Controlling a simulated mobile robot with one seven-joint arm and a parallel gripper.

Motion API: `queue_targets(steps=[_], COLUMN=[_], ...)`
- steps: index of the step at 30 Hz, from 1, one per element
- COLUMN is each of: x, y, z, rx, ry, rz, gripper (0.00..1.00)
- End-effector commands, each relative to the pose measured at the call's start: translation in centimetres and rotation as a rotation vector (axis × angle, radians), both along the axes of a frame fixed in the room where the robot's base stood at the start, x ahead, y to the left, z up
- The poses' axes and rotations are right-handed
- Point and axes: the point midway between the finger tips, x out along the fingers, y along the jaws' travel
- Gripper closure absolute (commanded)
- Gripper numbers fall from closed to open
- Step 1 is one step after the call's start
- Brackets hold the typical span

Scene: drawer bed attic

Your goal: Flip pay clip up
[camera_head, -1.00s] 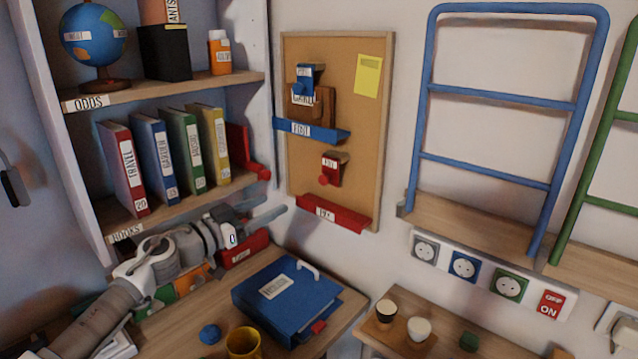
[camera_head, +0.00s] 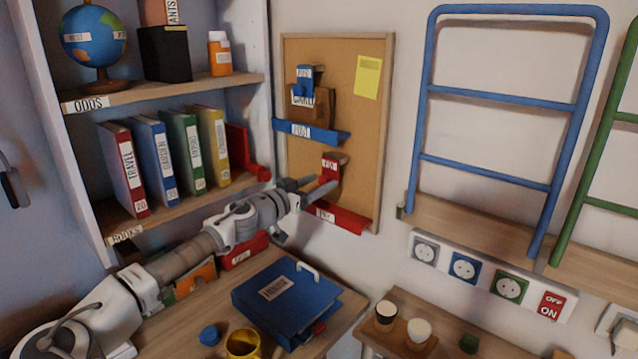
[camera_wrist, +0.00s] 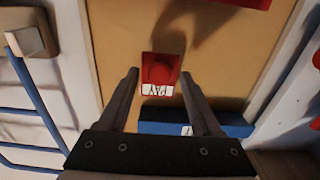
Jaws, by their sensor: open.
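The red pay clip (camera_head: 331,163) is on the cork board (camera_head: 361,140), above the red ledge (camera_head: 347,219) and below the blue ledge (camera_head: 318,133). My gripper (camera_head: 314,187) is open at the clip's lower part and hides its knob in the head view. In the wrist view, which is upside down, the pay clip (camera_wrist: 160,74) with its round red knob and white label shows between the open fingertips (camera_wrist: 160,82). A finger is on each side of it. I cannot tell whether they touch it.
A blue clip (camera_head: 306,78) with brown card sits above the blue ledge. A yellow note (camera_head: 368,77) is on the board. A bookshelf (camera_head: 165,88) stands left. A blue binder (camera_head: 290,300) and yellow mug (camera_head: 242,344) are on the desk below.

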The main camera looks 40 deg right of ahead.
Motion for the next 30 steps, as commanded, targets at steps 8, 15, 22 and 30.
queue_targets(steps=[8, 15, 22, 30], x=[0.03, 0.01, 0.01, 0.01], y=[-0.45, -0.43, -0.42, -0.38], z=[0.0, 0.0, 0.01, 0.15], rx=[0.0, 0.0, 0.0, 0.009], ry=[-0.001, -0.001, -0.001, -0.001], rz=[0.0, -0.001, -0.001, 0.0], gripper=[0.35, 0.62, 1.0, 1.0])
